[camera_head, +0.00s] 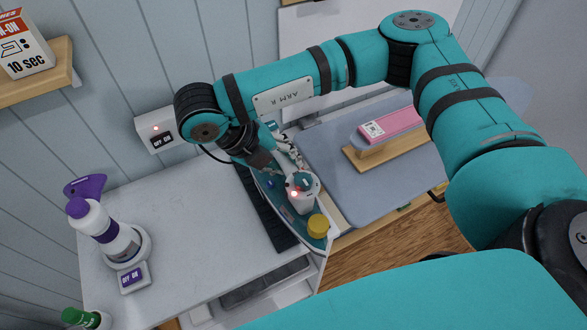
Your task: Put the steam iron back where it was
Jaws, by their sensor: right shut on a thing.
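The steam iron (301,197) is teal and white with a yellow round part and a small red light. It is at the right edge of the white counter (180,215), overlapping a dark ribbed mat (262,215). Whether it touches the mat or hangs just above it, I cannot tell. My right gripper (284,152) is shut on the iron at its far end; the arm and iron partly hide the fingers. My left gripper is not in view.
An ironing board (345,175) with a pink box (391,125) is at the right. Another switch box (158,130) is on the wall. The counter's middle is clear.

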